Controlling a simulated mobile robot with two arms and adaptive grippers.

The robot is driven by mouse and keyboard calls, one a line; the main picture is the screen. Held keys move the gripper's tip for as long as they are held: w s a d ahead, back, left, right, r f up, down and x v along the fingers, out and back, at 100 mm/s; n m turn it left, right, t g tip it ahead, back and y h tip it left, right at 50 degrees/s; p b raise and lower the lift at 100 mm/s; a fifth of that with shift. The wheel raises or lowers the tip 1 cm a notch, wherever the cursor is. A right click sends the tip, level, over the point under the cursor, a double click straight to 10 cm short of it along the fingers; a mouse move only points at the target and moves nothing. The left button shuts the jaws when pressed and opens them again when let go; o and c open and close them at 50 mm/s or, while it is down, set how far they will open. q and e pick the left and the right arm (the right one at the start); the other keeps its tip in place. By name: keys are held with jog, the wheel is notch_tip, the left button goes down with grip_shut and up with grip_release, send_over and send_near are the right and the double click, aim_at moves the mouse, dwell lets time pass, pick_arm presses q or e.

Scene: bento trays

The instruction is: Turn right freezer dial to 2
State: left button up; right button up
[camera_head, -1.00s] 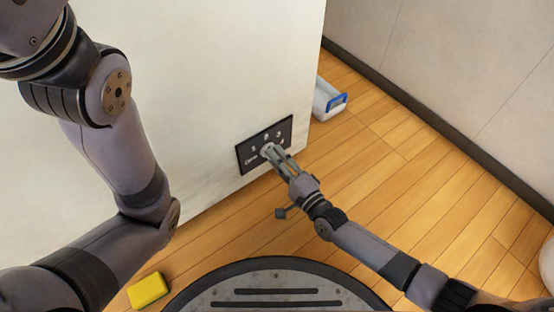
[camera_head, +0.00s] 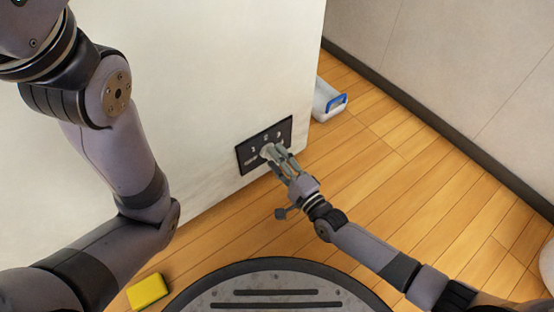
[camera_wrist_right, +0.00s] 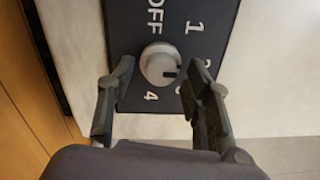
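The freezer dial (camera_wrist_right: 160,64) is a round pale knob on a dark panel (camera_head: 243,153) low on the white freezer side. In the right wrist view the panel reads OFF, 1, 2, 3 and 4 around the dial; the 2 and 3 are partly hidden by a finger. The dial's dark mark faces right and slightly down, towards the 2 and 3 side. My right gripper (camera_wrist_right: 160,75) is open, with one finger on each side of the dial and gaps visible. It also shows in the head view (camera_head: 274,156). My left gripper is out of view.
A yellow sponge (camera_head: 148,291) lies on the wooden floor near the freezer's base. A white and blue container (camera_head: 328,101) is on the floor beyond the freezer's corner. A grey wall bounds the right side. The floor between is clear.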

jog(key=v, duration=1.2)
jog(key=shift+s+f, duration=0.1)
jog(key=shift+f, duration=0.05)
dwell(0.4)
